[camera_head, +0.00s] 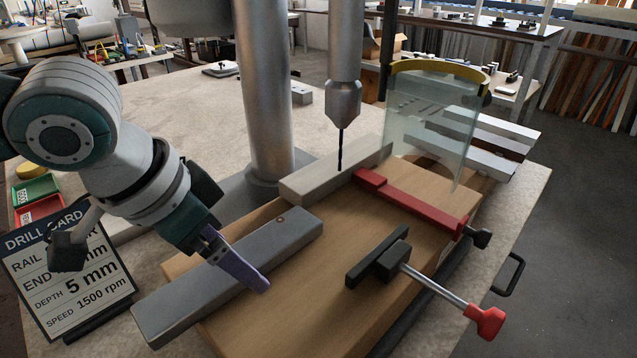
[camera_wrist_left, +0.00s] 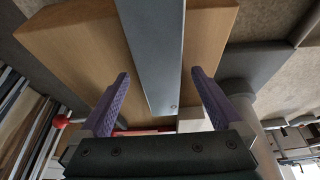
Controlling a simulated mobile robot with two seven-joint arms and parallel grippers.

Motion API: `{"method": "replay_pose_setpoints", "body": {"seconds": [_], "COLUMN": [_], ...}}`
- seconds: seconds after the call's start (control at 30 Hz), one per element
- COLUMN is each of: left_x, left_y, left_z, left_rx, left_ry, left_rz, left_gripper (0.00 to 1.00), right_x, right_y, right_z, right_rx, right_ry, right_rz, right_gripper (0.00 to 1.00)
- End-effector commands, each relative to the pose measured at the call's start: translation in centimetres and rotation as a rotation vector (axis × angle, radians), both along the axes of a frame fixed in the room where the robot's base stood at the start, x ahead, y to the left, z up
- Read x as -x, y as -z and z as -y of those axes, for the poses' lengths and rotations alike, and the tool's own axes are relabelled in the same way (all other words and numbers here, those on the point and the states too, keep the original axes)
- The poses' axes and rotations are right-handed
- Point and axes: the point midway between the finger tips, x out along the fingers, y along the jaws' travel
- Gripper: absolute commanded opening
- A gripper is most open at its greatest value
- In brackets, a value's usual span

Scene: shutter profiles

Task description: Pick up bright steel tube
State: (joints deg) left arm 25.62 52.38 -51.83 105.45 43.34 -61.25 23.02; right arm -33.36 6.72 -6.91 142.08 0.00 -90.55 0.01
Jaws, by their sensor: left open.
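A long grey square metal profile (camera_head: 235,272) lies diagonally on the wooden board, its near end overhanging the edge. It has a small round mark near its far end and looks like the steel tube, though I cannot be sure. My left gripper (camera_head: 240,266) is open over it, with purple fingers. In the left wrist view the profile (camera_wrist_left: 158,50) runs between the two fingers (camera_wrist_left: 160,95), with a gap on each side. One finger is hidden in the head view. My right gripper is not in view.
A drill bit (camera_head: 340,150) hangs over a pale block (camera_head: 310,178) on the wooden board (camera_head: 330,260). A red stop bar (camera_head: 410,203), a red-handled clamp (camera_head: 440,288) and a clear guard (camera_head: 430,125) stand to the right. Several profiles (camera_head: 475,150) lie behind. A drill card (camera_head: 70,270) stands left.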

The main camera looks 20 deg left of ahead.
Motion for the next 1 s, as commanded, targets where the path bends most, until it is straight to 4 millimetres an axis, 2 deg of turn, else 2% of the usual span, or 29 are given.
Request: {"method": "replay_pose_setpoints", "body": {"seconds": [0.27, 1.0], "left_x": [-0.19, -0.15], "left_y": [0.43, 0.43], "left_z": [0.09, 0.06], "left_rx": [0.001, 0.000], "left_ry": [0.000, 0.000], "left_rz": [0.002, 0.001], "left_gripper": [1.00, 0.17], "right_x": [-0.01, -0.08], "right_y": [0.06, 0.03], "right_z": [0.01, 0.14], "right_rx": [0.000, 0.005], "right_ry": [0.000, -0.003], "right_rz": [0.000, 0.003], "right_gripper": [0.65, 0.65]}}
